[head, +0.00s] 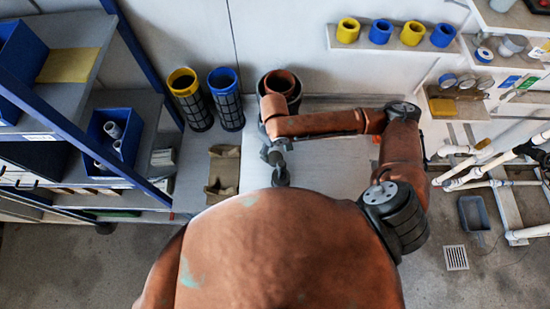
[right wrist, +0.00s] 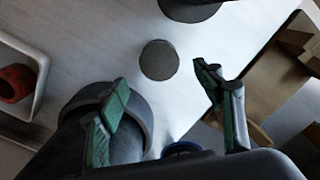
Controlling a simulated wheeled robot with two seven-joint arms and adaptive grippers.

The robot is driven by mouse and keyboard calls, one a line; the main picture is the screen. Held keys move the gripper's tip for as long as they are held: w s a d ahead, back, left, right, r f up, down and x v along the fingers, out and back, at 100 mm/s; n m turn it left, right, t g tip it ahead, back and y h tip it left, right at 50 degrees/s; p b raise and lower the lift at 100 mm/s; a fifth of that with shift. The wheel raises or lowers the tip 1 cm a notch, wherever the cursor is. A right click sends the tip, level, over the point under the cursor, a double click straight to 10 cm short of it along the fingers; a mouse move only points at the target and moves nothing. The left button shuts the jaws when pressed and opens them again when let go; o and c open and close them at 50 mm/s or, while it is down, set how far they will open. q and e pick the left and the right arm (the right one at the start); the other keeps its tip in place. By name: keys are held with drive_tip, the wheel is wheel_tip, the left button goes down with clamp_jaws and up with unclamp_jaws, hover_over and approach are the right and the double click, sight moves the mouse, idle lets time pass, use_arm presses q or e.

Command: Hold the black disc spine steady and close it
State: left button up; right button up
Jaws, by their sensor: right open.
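My right gripper (head: 277,165) hangs over the pale bench in the head view, small and partly covered by my arm. In the right wrist view its green-padded fingers (right wrist: 163,78) stand apart and nothing is between them. A dark round disc (right wrist: 159,60) shows just beyond the gap between the fingertips, seen end-on; I cannot tell its height or whether it is the spine's end. A second dark disc (right wrist: 188,9) is cut by the top edge. A larger dark round body (right wrist: 140,110) lies behind the left finger. My left gripper is not in view.
Mesh cylinders with a yellow rim (head: 184,80) and a blue rim (head: 222,77) stand at the bench's back left. An open cardboard box (head: 222,170) sits left of the gripper. A white tray (right wrist: 42,62) holds a red ring (right wrist: 17,82). The bench middle is mostly clear.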

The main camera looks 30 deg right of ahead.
sight(274, 156)
wheel_tip(274, 156, down, 5)
drive_tip(key=shift+w+f+b, duration=0.15)
drive_tip(key=shift+b, duration=0.4)
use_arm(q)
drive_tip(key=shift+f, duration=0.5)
use_arm(e)
drive_tip(key=c, duration=1)
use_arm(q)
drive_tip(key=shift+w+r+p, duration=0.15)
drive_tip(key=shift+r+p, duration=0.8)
use_arm(e)
wheel_tip(274, 156, up, 10)
drive_tip(key=shift+r, duration=0.1)
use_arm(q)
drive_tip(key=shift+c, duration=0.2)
